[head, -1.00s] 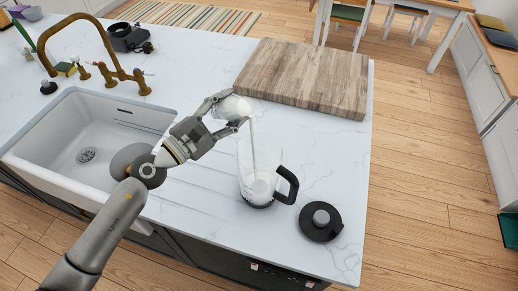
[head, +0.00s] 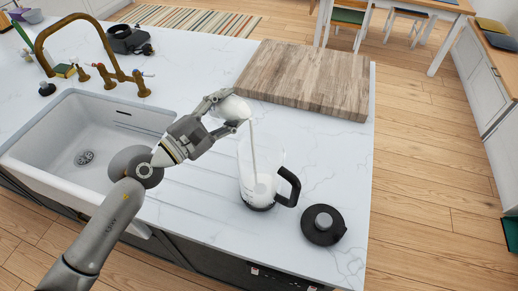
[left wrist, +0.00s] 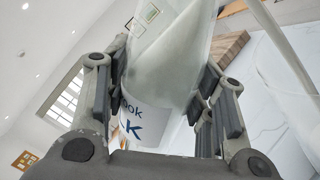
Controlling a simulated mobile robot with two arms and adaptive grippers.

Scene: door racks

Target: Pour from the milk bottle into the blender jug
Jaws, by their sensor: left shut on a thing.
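My left gripper (head: 223,111) is shut on the white milk bottle (head: 234,108), which is tilted above the blender jug. In the left wrist view the bottle (left wrist: 165,65) sits between both fingers, with part of a blue-lettered label showing. A thin white stream (head: 253,145) falls from the bottle into the jug. The clear blender jug (head: 243,170) stands upright on the counter, its black handle to the right. White milk (head: 262,190) lies in its lower part. My right gripper does not show.
A black round lid (head: 323,224) lies on the white counter (head: 325,165), right of the jug. A wooden board (head: 305,78) lies behind. A white sink (head: 85,130) with a brass tap (head: 85,45) is at left. The counter's front right is mostly clear.

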